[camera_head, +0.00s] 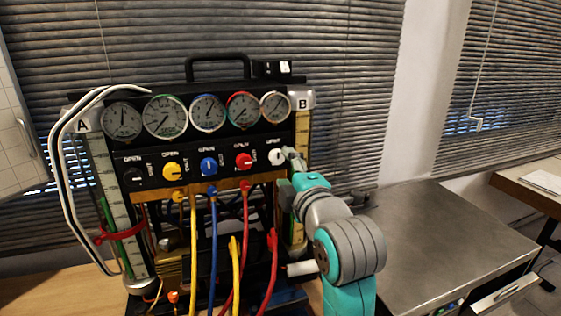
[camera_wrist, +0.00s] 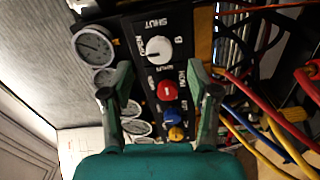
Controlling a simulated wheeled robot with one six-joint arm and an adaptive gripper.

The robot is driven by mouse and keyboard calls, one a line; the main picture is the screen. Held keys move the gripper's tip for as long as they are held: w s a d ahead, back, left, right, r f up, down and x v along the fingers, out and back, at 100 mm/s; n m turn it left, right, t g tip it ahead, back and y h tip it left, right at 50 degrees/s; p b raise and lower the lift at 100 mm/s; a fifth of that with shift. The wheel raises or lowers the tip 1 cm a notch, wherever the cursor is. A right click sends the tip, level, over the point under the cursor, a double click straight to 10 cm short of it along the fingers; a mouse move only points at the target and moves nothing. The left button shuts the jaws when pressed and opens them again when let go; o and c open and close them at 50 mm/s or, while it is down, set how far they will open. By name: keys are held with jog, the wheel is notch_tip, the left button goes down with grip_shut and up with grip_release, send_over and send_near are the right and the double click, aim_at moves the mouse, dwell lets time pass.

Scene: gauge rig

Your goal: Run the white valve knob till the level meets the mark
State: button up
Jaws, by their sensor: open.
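The white valve knob (camera_head: 277,156) is at the right end of the knob row on the black gauge panel. In the wrist view the white knob (camera_wrist: 158,48) lies just beyond the fingertips, between their lines, beside the word SHUT. My gripper (camera_wrist: 160,92) is open and empty, its fingers apart and not around the knob. In the head view my gripper (camera_head: 290,163) is at the panel's right side, close to the knob. Sight tube A (camera_head: 108,180) has a green part low down and a red band (camera_head: 118,234) across it. Sight tube B (camera_head: 302,130) is partly hidden by my arm; its level is unclear.
Black, yellow, blue and red knobs (camera_head: 243,160) sit left of the white one, below several round gauges (camera_head: 207,112). Yellow, blue and red hoses (camera_head: 213,250) hang in front of the rig. A bare metal table (camera_head: 430,235) stands at right.

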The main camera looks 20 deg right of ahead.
aim_at(278, 159)
jog(key=shift+s, duration=2.75)
jog(key=w+n, duration=0.2)
jog(key=w, duration=0.2)
jog(key=w+n, duration=0.2)
jog(key=w, duration=0.2)
jog(key=w+n, duration=0.3)
jog(key=w, duration=0.1)
jog(key=shift+a, duration=0.15)
jog(key=shift+s, duration=0.1)
grip_shut()
